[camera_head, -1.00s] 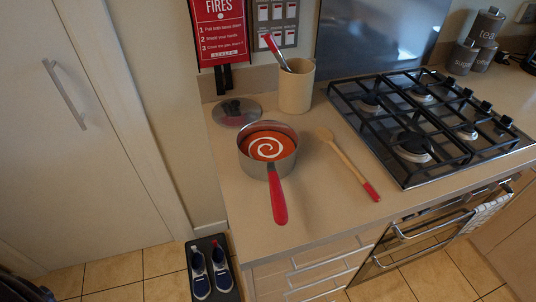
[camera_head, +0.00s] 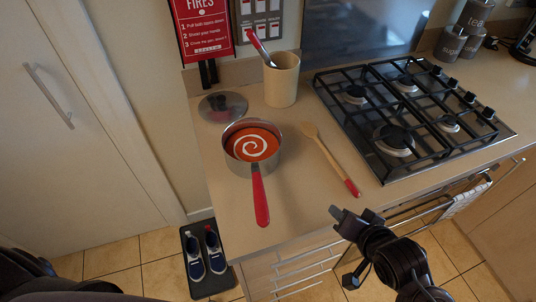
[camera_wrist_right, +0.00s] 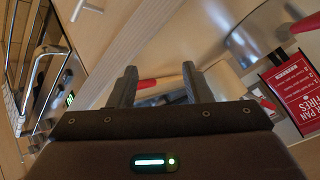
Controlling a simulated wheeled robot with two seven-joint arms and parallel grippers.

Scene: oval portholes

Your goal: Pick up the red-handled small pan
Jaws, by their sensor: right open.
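The small pan (camera_head: 239,167) stands upright on the counter near its left end, holding orange-red soup with a white swirl. Its red handle (camera_head: 260,198) points toward the front edge. My right gripper (camera_head: 352,216) is at the counter's front edge, right of the handle and apart from it. In the right wrist view the two fingers of my right gripper (camera_wrist_right: 160,82) stand apart, open. A red bar (camera_wrist_right: 146,84) shows beyond the gap between them; I cannot tell which handle it belongs to. My left gripper is not in view.
A wooden spoon (camera_head: 330,160) with a red end lies between the pan and the gas hob (camera_head: 405,120). A lid (camera_head: 222,106) and a utensil pot (camera_head: 282,80) stand behind the pan. Oven rails and drawer handles jut out below the counter edge. Shoes (camera_head: 205,254) lie on the floor.

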